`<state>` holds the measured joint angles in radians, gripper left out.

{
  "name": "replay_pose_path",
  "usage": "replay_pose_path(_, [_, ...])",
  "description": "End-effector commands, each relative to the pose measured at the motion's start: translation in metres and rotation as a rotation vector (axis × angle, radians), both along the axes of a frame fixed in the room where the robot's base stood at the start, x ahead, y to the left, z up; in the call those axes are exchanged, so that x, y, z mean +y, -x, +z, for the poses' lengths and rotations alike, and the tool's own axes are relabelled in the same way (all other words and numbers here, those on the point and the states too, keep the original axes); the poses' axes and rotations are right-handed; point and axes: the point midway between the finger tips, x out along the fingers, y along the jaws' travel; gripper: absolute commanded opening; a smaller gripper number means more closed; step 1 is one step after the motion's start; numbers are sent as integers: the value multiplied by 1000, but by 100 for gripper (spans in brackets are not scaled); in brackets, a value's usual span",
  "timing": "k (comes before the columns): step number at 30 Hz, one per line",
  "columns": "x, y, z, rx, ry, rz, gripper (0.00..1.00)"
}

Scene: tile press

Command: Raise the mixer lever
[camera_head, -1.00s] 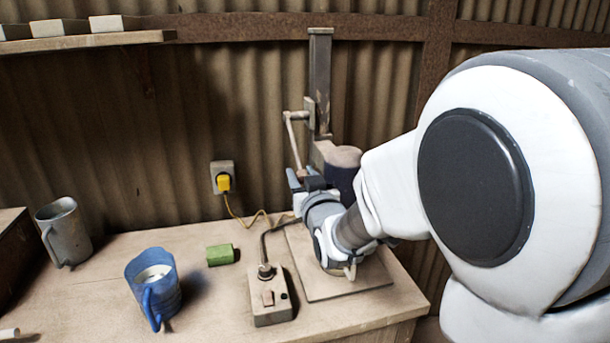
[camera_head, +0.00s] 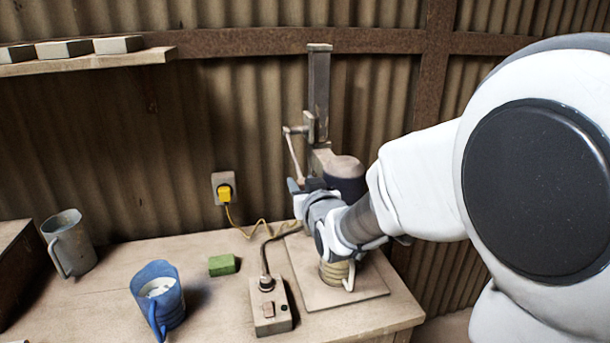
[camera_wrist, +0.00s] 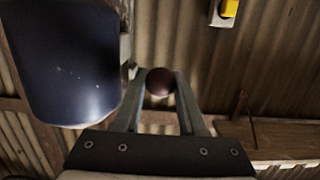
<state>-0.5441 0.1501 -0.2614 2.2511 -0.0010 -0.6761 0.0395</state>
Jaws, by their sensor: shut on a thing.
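The mixer lever (camera_head: 293,155) is a thin pale bar that slants down from a pivot beside the upright post (camera_head: 319,85) of the mixer. My gripper (camera_head: 299,185) is at its lower end, left of the dark mixer motor (camera_head: 346,170). In the wrist view a reddish-brown ball knob (camera_wrist: 160,82) sits between the two fingers of my gripper (camera_wrist: 160,88), which are shut on it. The motor's dark body (camera_wrist: 65,65) fills the left of that view. A ribbed container with a pale handle (camera_head: 335,272) stands below, partly hidden by my wrist.
A blue jug (camera_head: 160,305), a grey mug (camera_head: 68,245), a green block (camera_head: 222,265) and a switch box (camera_head: 269,308) stand on the table. A yellow plug (camera_head: 225,193) is in the wall socket. A shelf (camera_head: 90,62) with blocks is at upper left.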

Motion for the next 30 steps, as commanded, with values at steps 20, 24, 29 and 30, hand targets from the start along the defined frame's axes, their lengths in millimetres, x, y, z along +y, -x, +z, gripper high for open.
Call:
replay_pose_path(20, [-3, 9, 91, 449, 128, -1, 0])
replay_pose_path(24, [-3, 6, 107, 545, 155, -2, 0])
replay_pose_path(29, [0, 1, 125, 596, 171, 0, 0])
replay_pose_path(30, [0, -2, 131, 594, 171, 0, 0])
